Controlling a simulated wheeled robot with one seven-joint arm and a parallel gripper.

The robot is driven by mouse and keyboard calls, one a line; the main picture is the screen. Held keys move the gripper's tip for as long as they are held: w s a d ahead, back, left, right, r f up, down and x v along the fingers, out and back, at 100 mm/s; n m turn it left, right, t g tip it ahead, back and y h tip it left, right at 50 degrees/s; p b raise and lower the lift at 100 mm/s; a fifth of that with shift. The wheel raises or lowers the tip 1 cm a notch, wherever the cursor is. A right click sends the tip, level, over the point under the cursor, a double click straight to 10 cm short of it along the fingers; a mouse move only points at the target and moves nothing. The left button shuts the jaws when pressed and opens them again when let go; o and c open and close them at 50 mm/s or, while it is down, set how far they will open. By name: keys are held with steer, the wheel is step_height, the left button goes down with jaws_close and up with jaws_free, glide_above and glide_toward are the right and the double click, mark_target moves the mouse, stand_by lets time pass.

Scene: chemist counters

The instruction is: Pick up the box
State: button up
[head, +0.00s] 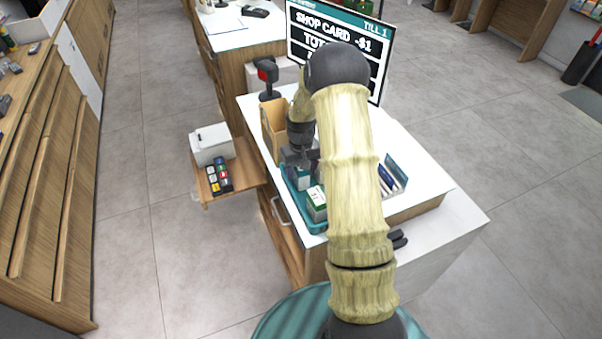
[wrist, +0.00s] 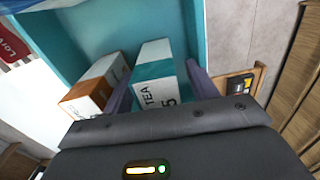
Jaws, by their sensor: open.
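A white and teal box marked TEA (wrist: 155,85) stands in the teal tray (wrist: 92,28) in the wrist view. My gripper (wrist: 162,90) is open, with one finger on each side of this box; I cannot tell whether they touch it. In the head view my gripper (head: 300,158) is low over the tray (head: 313,226), above a box (head: 304,183) that it partly hides. A second box, white and brown (wrist: 95,83), is left of the tea box in the wrist view. A white and green box (head: 317,203) shows in the tray in the head view.
The tray is on a white counter (head: 425,180) with a till screen (head: 305,32), a scanner (head: 267,75) and a tan open holder (head: 272,128). A side shelf bears a white printer (head: 211,146) and a keypad-like block (head: 219,175). My arm hides part of the counter.

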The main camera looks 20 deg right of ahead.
steer(key=c, duration=1.1)
step_height(320, 180, up, 10)
steer(key=b, duration=0.3)
stand_by(0.3)
